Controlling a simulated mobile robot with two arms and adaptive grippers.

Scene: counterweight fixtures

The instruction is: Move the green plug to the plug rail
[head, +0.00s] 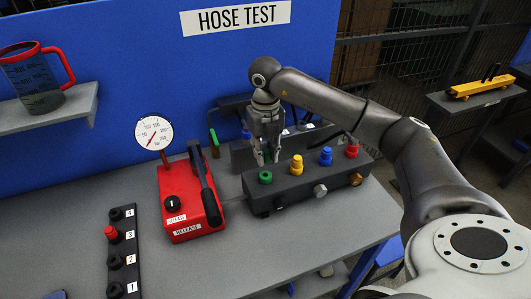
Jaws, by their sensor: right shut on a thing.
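The green plug (265,177) sits at the left end of a dark block (310,184), upright on its top. My right gripper (267,160) is directly above it, pointing down, and is shut on the green plug with its fingertips at the plug's top. The plug rail (123,263) is a black strip at the front left of the bench, with positions labelled 1 to 4. A red plug (111,233) is at position 3. The other positions show black sockets. My left gripper is not in view.
Yellow (297,165), blue (326,156) and red (351,149) plugs stand along the block. A red pump (181,199) with a black lever and a gauge (154,132) stands between block and rail. A red-handled jug (34,78) is on a shelf. The bench front is clear.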

